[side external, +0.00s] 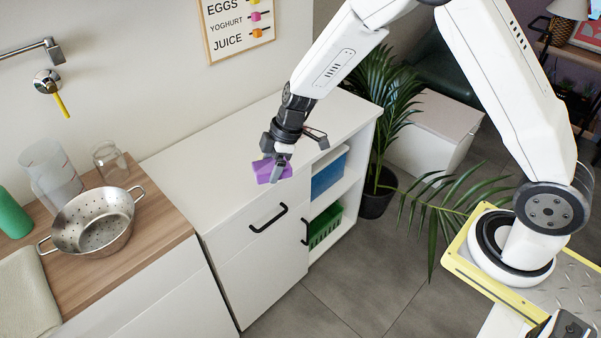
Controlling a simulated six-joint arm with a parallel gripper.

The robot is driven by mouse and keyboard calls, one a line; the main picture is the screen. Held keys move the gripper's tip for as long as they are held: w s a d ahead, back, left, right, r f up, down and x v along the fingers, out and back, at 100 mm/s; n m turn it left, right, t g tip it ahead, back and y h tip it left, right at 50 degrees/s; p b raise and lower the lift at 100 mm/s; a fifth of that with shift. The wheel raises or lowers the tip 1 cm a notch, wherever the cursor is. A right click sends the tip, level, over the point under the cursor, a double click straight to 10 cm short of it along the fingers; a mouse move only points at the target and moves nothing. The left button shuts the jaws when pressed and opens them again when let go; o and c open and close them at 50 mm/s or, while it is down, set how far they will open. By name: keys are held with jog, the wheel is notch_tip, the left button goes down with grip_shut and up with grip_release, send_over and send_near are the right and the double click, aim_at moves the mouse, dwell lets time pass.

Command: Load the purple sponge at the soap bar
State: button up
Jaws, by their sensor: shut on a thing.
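The purple sponge (266,171) is a small block held between the fingers of my gripper (280,167). My gripper is shut on it, pointing down, near the front edge of the white cabinet top (221,170). The sponge looks held above the top, but its exact height cannot be told from this one view. The gripper's fingers cover part of the sponge. I do not see a soap bar that I can make out in this view.
A metal colander (95,222), a clear jug (52,176), a glass jar (110,163) and a green object (12,214) stand on the wooden counter (161,233) at left. Blue (328,178) and green (325,227) bins sit on open shelves. A plant (378,150) stands at right. The cabinet top is largely clear.

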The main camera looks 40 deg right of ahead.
jog(key=shift+w+d+f+m+t+h, duration=0.45)
jog(key=shift+w+d+m, duration=0.9)
jog(key=shift+w+d, duration=0.85)
jog(key=shift+w+d+f+m+t+h, duration=0.3)
jog(key=shift+w+d+f+m, duration=0.2)
jog(key=shift+w+d+m, duration=1.65)
jog(key=shift+w+d+f+m+t+h, duration=0.45)
jog(key=shift+w+d, duration=1.1)
jog(key=shift+w, duration=1.4)
jog(key=shift+f, duration=0.2)
jog(key=shift+f, duration=2.85)
jog(key=shift+f, duration=0.5)
jog(key=shift+r, duration=3.5)
